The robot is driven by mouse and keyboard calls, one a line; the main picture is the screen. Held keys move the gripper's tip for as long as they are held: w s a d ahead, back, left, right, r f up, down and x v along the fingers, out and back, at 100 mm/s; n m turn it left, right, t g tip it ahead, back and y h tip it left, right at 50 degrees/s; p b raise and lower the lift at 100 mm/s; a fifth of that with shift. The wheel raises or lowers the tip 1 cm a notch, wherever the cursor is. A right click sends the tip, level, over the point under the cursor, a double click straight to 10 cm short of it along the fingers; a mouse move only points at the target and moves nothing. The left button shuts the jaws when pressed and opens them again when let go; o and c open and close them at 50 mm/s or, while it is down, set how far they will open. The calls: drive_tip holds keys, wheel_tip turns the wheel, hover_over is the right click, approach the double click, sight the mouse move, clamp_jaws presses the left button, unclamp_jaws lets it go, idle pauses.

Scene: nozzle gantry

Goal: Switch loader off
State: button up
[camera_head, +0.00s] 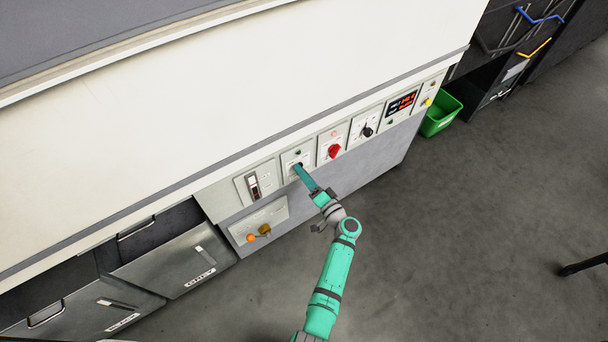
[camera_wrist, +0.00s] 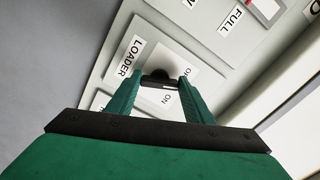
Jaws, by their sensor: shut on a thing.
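The loader switch is a small black knob (camera_wrist: 158,77) on a pale plate marked LOADER (camera_wrist: 126,66) in the wrist view. Printed OFF and ON words show beside it, partly covered. My gripper (camera_wrist: 163,82) has its two green fingers on either side of the knob, shut on it. Which mark the knob points to is hard to tell. In the head view my gripper (camera_head: 297,167) reaches the loader plate (camera_head: 287,172) on the cabinet front, and its fingers cover most of the knob.
To the right on the same panel are a red knob (camera_head: 333,152), a black knob (camera_head: 367,131) and a red digital display (camera_head: 402,103). A lever slot (camera_head: 253,186) is to the left, with orange knobs (camera_head: 251,238) below.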

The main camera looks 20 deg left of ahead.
drive_tip(key=shift+f+n, duration=0.1)
drive_tip(key=shift+n, duration=0.5)
drive_tip(key=o, duration=1.1)
drive_tip(key=shift+c, duration=0.2)
drive_tip(key=v, duration=1.1)
